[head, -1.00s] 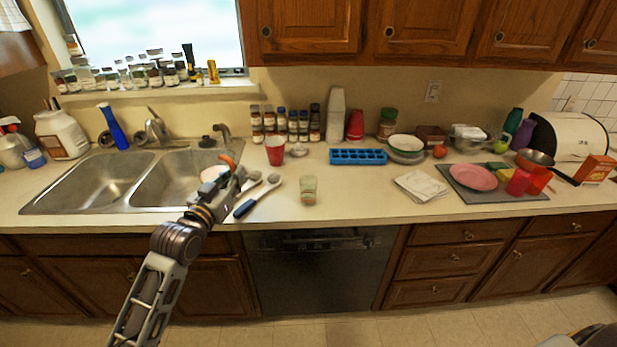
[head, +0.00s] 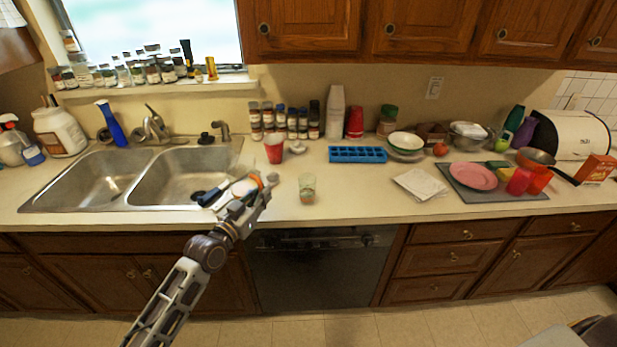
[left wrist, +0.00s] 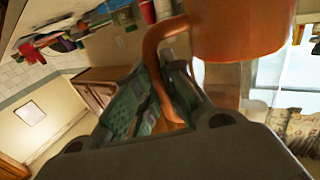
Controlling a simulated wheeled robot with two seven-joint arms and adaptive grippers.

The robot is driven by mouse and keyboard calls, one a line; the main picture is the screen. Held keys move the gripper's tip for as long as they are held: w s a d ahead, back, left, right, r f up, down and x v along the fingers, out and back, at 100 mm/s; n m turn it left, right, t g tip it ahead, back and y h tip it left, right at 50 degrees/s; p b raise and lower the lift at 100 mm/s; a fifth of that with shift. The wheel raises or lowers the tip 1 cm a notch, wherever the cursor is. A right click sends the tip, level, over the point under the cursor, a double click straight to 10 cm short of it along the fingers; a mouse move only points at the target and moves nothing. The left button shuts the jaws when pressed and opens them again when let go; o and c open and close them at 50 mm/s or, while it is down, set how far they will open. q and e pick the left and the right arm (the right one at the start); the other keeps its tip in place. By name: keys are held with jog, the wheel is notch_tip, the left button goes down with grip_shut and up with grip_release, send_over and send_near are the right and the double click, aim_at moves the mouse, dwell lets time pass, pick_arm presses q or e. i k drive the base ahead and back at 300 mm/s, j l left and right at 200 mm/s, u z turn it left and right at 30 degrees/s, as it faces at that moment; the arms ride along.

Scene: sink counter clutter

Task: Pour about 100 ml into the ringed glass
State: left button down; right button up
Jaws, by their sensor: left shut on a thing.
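A small clear glass (head: 307,188) stands upright on the counter near its front edge; its band and contents are too small to make out. My left gripper (head: 258,190) is left of the glass, above the counter beside the right basin. In the left wrist view my left gripper (left wrist: 155,98) is shut on the curved handle of a copper-coloured vessel (left wrist: 242,28). Only a small orange part of that vessel (head: 257,181) shows in the head view; its opening and contents are hidden. My right gripper is not in view.
A blue-handled utensil (head: 211,197) lies by the basin, partly behind my arm. A red cup (head: 274,150) stands behind the gripper. A blue ice tray (head: 358,155) and a white cloth (head: 420,184) lie to the right. The counter around the glass is mostly clear.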

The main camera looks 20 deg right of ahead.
aim_at(307, 190)
jog(key=i+l, duration=0.3)
jog(key=l, duration=0.15)
jog(key=l+u, duration=0.1)
jog(key=l, duration=0.7)
